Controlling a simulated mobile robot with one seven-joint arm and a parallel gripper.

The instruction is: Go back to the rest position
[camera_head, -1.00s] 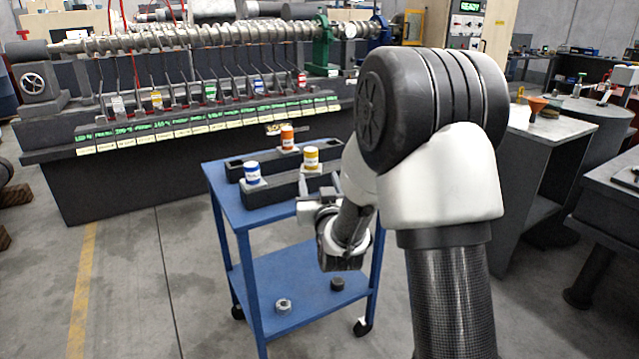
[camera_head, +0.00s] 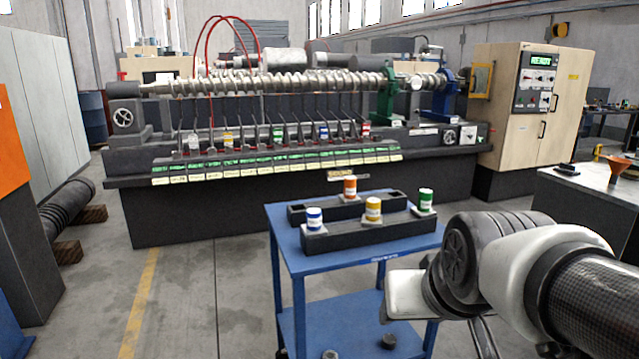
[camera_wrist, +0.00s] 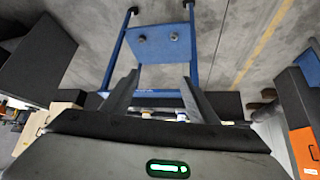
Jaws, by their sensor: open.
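My gripper shows in the wrist view (camera_wrist: 158,92) with its two dark fingers spread apart and nothing held between them. In the head view my arm is folded low at the lower right, in front of the right side of the blue cart (camera_head: 335,262); the gripper fingers are not clear there. The cart also shows in the wrist view (camera_wrist: 150,48), seen upside down beyond the fingers.
On the cart, dark holders carry a blue-labelled can (camera_head: 314,218), an orange can (camera_head: 350,187), a yellow can (camera_head: 373,209) and a green can (camera_head: 425,200). A long machine with a camshaft (camera_head: 270,85) stands behind. A grey-topped bench (camera_head: 590,195) is at right.

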